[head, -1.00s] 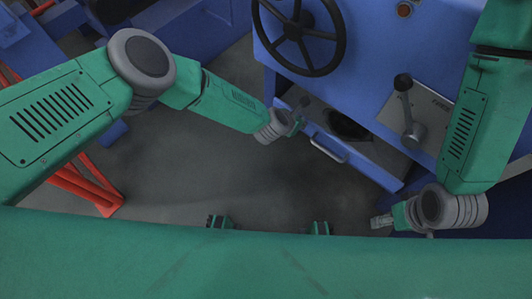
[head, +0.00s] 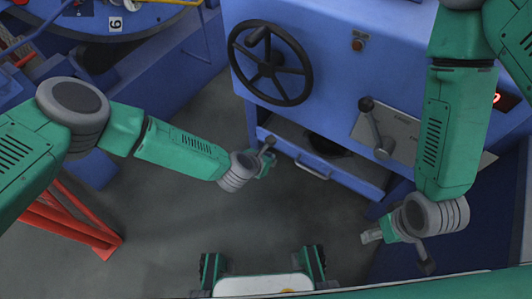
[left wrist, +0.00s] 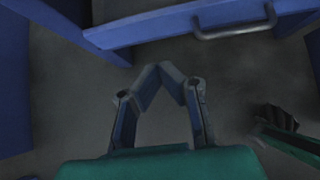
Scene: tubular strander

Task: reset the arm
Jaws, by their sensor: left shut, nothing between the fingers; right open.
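My left arm comes in from the left in the head view. Its gripper (head: 266,163) is in front of the open front of the blue machine, near the drawer-like panel with a handle. In the left wrist view the left gripper (left wrist: 160,70) has its fingertips together with nothing between them, over the grey floor. My right arm hangs down on the right side of the head view. Its gripper (head: 370,237) points left, below the machine's lower right corner, and is open; nothing is seen in it.
The blue machine (head: 310,95) carries a black handwheel (head: 271,63) and a lever with a black knob (head: 375,130) on a grey plate. A metal handle (head: 313,170) is on its lower panel. Red tubes (head: 75,225) stand at left. Grey floor (head: 175,225) is clear between.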

